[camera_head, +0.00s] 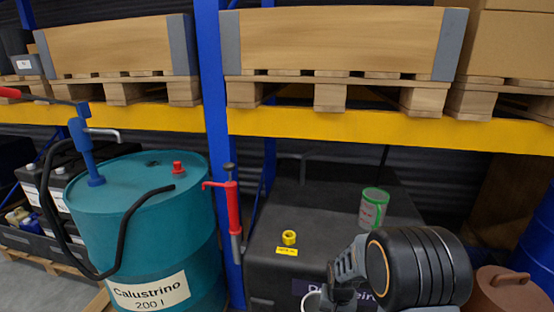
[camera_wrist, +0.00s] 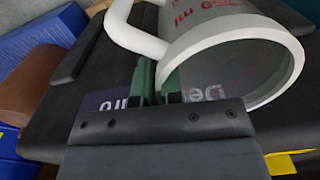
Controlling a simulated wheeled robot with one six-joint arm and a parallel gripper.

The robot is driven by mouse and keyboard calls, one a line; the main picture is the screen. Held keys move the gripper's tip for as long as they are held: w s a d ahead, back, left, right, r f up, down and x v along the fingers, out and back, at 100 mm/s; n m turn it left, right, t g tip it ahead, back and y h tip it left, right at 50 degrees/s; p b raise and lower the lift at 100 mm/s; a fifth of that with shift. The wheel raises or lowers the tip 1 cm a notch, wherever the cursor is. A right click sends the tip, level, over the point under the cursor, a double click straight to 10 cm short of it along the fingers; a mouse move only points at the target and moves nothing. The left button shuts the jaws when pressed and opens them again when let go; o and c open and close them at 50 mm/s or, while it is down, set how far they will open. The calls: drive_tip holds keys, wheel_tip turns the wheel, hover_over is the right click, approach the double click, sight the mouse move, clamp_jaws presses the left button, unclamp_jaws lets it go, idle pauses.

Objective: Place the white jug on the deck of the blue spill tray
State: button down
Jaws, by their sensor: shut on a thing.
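The white jug (camera_wrist: 215,32) with red lettering and a loop handle fills the top of the wrist view. Its round open rim faces the camera. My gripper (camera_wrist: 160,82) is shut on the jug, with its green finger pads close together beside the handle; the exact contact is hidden. In the head view only a bit of the jug's white handle (camera_head: 312,300) shows, beside my dark wrist.
Below is a black tank (camera_head: 270,262) with a yellow cap (camera_head: 289,238) and a green-topped container (camera_head: 374,207). A brown lidded pot (camera_head: 505,292) and a blue drum (camera_head: 542,240) stand right. A teal drum (camera_head: 150,235) and blue rack post (camera_head: 222,150) stand left.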

drive_tip(key=f+n, duration=0.1)
drive_tip(key=f, duration=0.1)
drive_tip(key=w+f+n, duration=0.1)
drive_tip(key=f, duration=0.1)
drive_tip(key=shift+a+f, duration=0.15)
drive_tip(key=shift+f, duration=0.2)
drive_tip(key=shift+w+f+n, duration=0.15)
drive_tip(key=shift+f+n, duration=0.05)
drive_tip(key=shift+n, duration=0.4)
drive_tip(key=shift+r+p, duration=0.8)
drive_tip(key=shift+p, duration=0.1)
